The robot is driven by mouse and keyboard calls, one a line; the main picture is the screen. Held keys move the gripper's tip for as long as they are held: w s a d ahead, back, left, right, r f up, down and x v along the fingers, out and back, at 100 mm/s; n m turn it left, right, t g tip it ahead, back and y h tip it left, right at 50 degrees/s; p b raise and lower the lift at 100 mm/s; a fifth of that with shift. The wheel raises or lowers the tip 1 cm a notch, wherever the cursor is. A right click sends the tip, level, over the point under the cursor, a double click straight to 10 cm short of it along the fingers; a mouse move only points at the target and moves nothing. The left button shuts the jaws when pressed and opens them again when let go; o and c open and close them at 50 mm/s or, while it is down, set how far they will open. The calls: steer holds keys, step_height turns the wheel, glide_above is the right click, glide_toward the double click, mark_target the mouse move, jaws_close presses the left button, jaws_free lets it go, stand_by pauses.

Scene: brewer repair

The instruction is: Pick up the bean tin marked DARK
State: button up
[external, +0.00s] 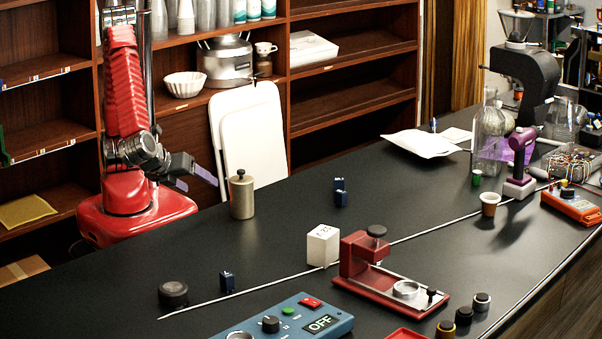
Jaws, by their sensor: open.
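My gripper (198,180) is open and empty at the left, at the end of my red arm. It hangs just left of a brass-coloured cylindrical canister (241,198) with a dark knobbed lid, which stands upright on the black counter. The gripper appears apart from the canister. No DARK marking can be read on any container in this view, so I cannot tell whether this canister is the bean tin marked DARK.
A long thin rod (230,298) lies across the black counter (290,245). A white box (323,245), a red stand (372,262) and a blue control box (290,322) stand towards the front. A folded white chair (247,135) is behind the canister.

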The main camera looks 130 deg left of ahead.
mark_target(232, 197)
steer(key=w+m+y, duration=0.1)
steer(key=w+d+m+t+y, duration=0.1)
steer(key=w+d+m+y, duration=0.1)
steer(key=m, duration=0.1)
steer(key=shift+w+f+y, duration=0.35)
steer(key=shift+w+y, duration=0.05)
steer(key=w+d+m+t+y, duration=0.1)
steer(key=w+d+m+t, duration=0.1)
steer(key=w+d+f+m+t+y, duration=0.1)
steer(key=w+d+m+t+y, duration=0.1)
steer(key=shift+w+d+m, duration=0.2)
steer(key=shift+d+m, duration=0.05)
steer(key=shift+m, duration=0.05)
steer(key=shift+w+d+t+y, duration=0.2)
steer(key=shift+d+t+y, duration=0.1)
steer(key=shift+d, duration=0.05)
steer(key=shift+a, duration=0.1)
steer(key=shift+x, duration=4.25)
steer(key=shift+a+f, duration=0.1)
steer(key=shift+x, duration=2.55)
steer(key=shift+w+f, duration=0.1)
